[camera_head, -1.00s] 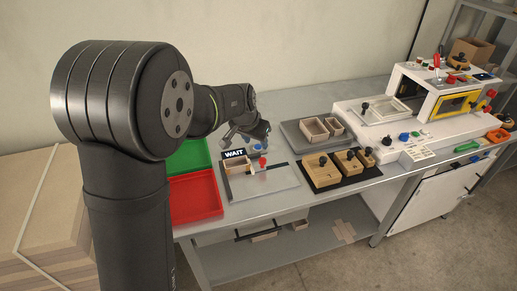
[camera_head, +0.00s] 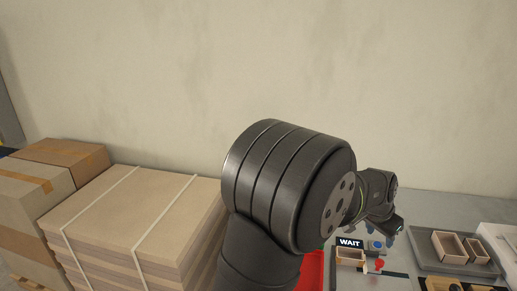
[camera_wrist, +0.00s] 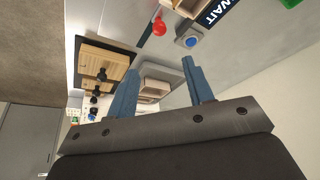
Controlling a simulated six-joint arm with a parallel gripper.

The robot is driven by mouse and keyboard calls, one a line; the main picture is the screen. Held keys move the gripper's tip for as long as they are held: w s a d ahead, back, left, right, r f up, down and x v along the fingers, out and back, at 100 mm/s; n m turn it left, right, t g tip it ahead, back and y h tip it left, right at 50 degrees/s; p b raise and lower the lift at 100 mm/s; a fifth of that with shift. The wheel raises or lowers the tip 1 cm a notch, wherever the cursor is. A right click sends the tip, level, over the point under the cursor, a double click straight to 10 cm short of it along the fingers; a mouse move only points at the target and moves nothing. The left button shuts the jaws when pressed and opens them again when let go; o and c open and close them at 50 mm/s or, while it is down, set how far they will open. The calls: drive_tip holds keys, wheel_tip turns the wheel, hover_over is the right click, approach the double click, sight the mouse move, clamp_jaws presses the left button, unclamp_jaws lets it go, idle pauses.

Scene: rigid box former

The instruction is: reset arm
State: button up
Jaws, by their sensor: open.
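My gripper (camera_head: 390,232) is at the end of my dark arm, above the bench near the WAIT sign (camera_head: 350,243), and is partly hidden by the wrist. In the wrist view its two blue-grey fingers (camera_wrist: 158,82) stand wide apart with nothing held between them. The grey tray (camera_wrist: 181,79) with a small open box (camera_wrist: 158,88) shows beyond the fingers, apart from them. The red knob (camera_wrist: 158,27) and blue button (camera_wrist: 188,41) are near the top of that view.
A red tray (camera_head: 312,270) is partly hidden behind my arm. A strapped stack of boards (camera_head: 130,205) and cartons (camera_head: 65,155) stand at the left. Two open boxes sit on the grey tray (camera_head: 425,262) at the right. The wall behind is bare.

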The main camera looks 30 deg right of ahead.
sight(381, 260)
drive_tip(key=x, duration=1.5)
drive_tip(key=shift+s+d+f, duration=0.1)
drive_tip(key=shift+d, duration=0.1)
drive_tip(key=w+a+r+n+t, duration=0.1)
drive_tip(key=w+a+r+n, duration=0.2)
drive_tip(key=w+a+r, duration=0.75)
drive_tip(key=w+a+r+n+t, duration=0.15)
drive_tip(key=a+r, duration=0.25)
drive_tip(key=a, duration=0.6)
drive_tip(key=a+r+n, duration=0.2)
drive_tip(key=a+r, duration=0.2)
drive_tip(key=a, duration=0.5)
drive_tip(key=s+a+r+n+t, duration=0.1)
drive_tip(key=s+a+n, duration=0.2)
drive_tip(key=a, duration=1.4)
drive_tip(key=s+a+f+n+y, duration=0.1)
drive_tip(key=s+a+f+n, duration=0.1)
drive_tip(key=a, duration=0.3)
drive_tip(key=s+a+f+n+t+y, duration=0.1)
drive_tip(key=s+a+f, duration=0.2)
drive_tip(key=s+a, duration=0.2)
drive_tip(key=shift+s+a+n, duration=0.15)
drive_tip(key=shift+a+n, duration=0.2)
drive_tip(key=shift+a, duration=0.35)
drive_tip(key=shift+f+t, duration=0.15)
drive_tip(key=shift+t, duration=0.1)
